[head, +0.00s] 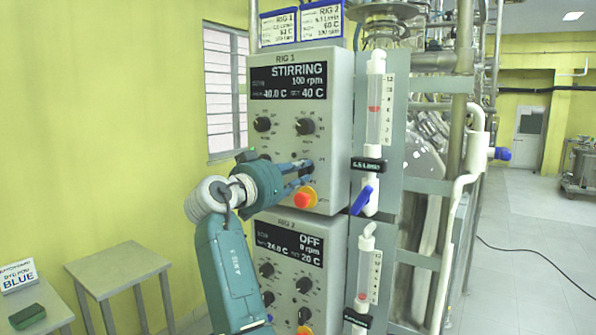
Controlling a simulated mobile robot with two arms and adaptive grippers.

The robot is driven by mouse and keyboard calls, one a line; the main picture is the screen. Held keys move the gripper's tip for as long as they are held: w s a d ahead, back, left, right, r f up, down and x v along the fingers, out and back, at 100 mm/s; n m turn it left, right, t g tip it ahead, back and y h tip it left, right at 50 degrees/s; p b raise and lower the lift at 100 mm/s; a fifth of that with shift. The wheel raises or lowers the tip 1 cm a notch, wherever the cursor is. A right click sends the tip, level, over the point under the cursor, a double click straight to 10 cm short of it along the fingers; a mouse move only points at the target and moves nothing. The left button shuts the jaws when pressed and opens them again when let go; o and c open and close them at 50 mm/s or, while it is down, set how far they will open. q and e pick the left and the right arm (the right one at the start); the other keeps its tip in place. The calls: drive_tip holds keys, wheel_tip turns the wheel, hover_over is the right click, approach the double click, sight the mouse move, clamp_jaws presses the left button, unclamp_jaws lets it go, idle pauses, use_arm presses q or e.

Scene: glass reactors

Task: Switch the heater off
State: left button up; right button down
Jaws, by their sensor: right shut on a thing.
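The rig 1 control box (343,120) is a pale panel marked RIG 1. Its display (289,80) reads STIRRING, 100 rpm, 40.0 C and 40 C. Two black knobs, a left one (262,124) and a right one (305,126), sit below the display. A red-orange button on a yellow base (303,200) is at the bottom. My right gripper (307,172) is at the lower panel, just above this button, with its fingers closed on a small control. That control is mostly hidden, so I cannot tell its position. My left gripper is not in view.
The rig 2 box (258,227) sits directly below; its display (289,243) reads OFF, 0 rpm. A flow tube (375,100) with a blue lever (361,200) stands close on the right. Stools are at lower left. The floor at right is mostly open, with a cable.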

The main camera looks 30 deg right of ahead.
drive_tip(key=shift+r+n, duration=0.35)
drive_tip(key=shift+n, duration=0.05)
drive_tip(key=c, duration=1.7)
unclamp_jaws()
drive_tip(key=shift+o, duration=0.9)
drive_tip(key=shift+d+f, duration=0.15)
drive_tip(key=shift+f, duration=0.1)
drive_tip(key=v, duration=1.2)
